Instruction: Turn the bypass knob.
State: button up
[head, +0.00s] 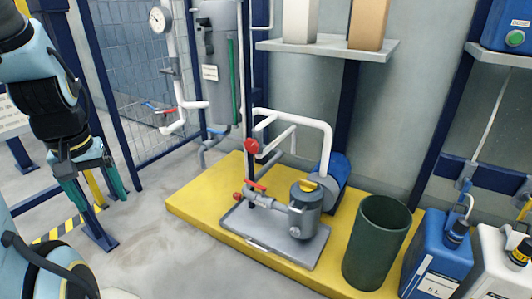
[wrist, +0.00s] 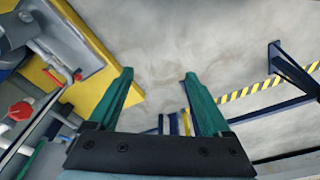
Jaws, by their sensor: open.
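No readable label marks which control is the bypass knob. A round red knob (head: 251,146) sits on the white pipework above the yellow platform. Below it are a red lever (head: 257,185) and a small red knob (head: 237,196) by the pump. A yellow part (head: 308,184) tops the grey filter housing (head: 305,215). My gripper (head: 94,190) hangs at the left, clear of all of these, its green fingers apart and empty.
A yellow platform (head: 190,206) carries the pump, its grey tray and a dark green bin (head: 376,240). A blue canister (head: 437,255) stands at the right. Floor left of the platform is clear.

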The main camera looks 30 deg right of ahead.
aim_at(250, 148)
jog(key=w+d+f+m+t+h+b, duration=0.2)
jog(key=w+d+f+t+b, duration=0.2)
jog(key=w+d, duration=0.4)
jog(key=w+d+f+m+t+h+b, duration=0.2)
jog(key=w+d+f+t+b, duration=0.15)
jog(key=w+d, duration=0.5)
jog(key=s+d+f+m+h+b, duration=0.1)
jog(key=d+f+m+h+b, duration=0.2)
jog(key=d+h, duration=0.5)
jog(key=d+m+h+b, duration=0.3)
jog(key=d+h+b, duration=0.1)
jog(key=d, duration=0.8)
jog(key=b+x, duration=0.1)
jog(key=x, duration=0.2)
jog(key=b+x, duration=0.1)
jog(key=x, duration=0.2)
jog(key=b+x, duration=0.1)
jog(key=x, duration=0.2)
jog(key=shift+s+d+f+b, duration=0.15)
jog(key=shift+f+b, duration=0.25)
jog(key=shift+w+d+r, duration=0.15)
jog(key=shift+w+d, duration=0.15)
jog(key=shift+d, duration=0.2)
jog(key=shift+c, duration=0.4)
